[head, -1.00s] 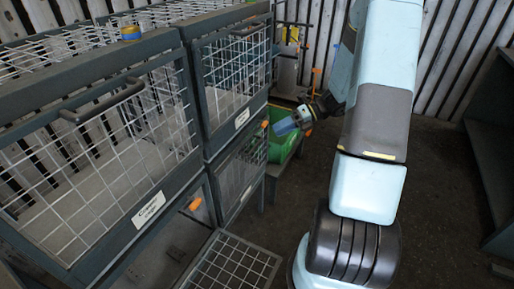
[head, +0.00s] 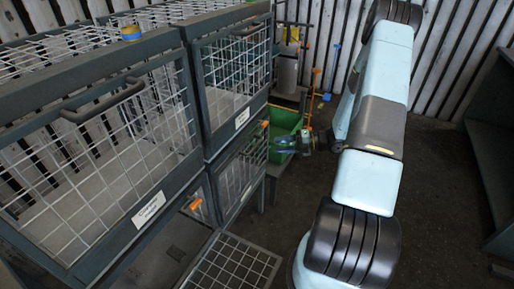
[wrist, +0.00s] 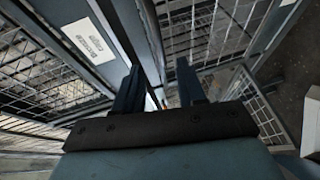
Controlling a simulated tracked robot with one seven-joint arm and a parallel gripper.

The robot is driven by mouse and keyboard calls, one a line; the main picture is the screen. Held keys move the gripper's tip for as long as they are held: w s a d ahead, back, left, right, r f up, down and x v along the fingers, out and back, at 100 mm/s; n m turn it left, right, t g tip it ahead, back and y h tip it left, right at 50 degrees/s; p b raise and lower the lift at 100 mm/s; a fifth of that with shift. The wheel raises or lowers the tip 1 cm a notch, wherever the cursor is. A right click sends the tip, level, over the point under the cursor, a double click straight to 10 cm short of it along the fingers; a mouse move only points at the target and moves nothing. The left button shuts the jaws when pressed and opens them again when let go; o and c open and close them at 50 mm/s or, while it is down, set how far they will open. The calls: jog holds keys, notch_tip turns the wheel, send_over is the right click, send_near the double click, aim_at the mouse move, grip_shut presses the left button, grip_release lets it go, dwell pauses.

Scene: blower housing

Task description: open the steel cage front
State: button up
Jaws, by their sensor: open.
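Several mesh cage fronts in dark frames show in the head view. The upper left front (head: 95,160) and upper right front (head: 235,75) are closed, each with a white label on its bottom rail. The lower right front (head: 240,175) also stands upright. A mesh panel (head: 235,265) lies folded out low, below the lower left opening. I cannot tell which one is the steel cage front. My gripper (head: 292,143) is low by the green bin, right of the cages. In the wrist view my gripper (wrist: 160,85) is open and empty between mesh panels; a labelled rail (wrist: 88,42) is at upper left.
A green bin (head: 284,120) stands beyond the cages. A blue and yellow roll (head: 130,33) sits on the cage top. Tools with orange and blue handles lean at the back wall. A dark bench (head: 490,150) is at the right; the floor (head: 435,200) between is clear.

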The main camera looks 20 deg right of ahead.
aim_at(256, 146)
jog(key=x, duration=1)
jog(key=shift+w+a, duration=0.15)
jog(key=shift+a, duration=0.25)
jog(key=shift+f, duration=0.1)
grip_shut()
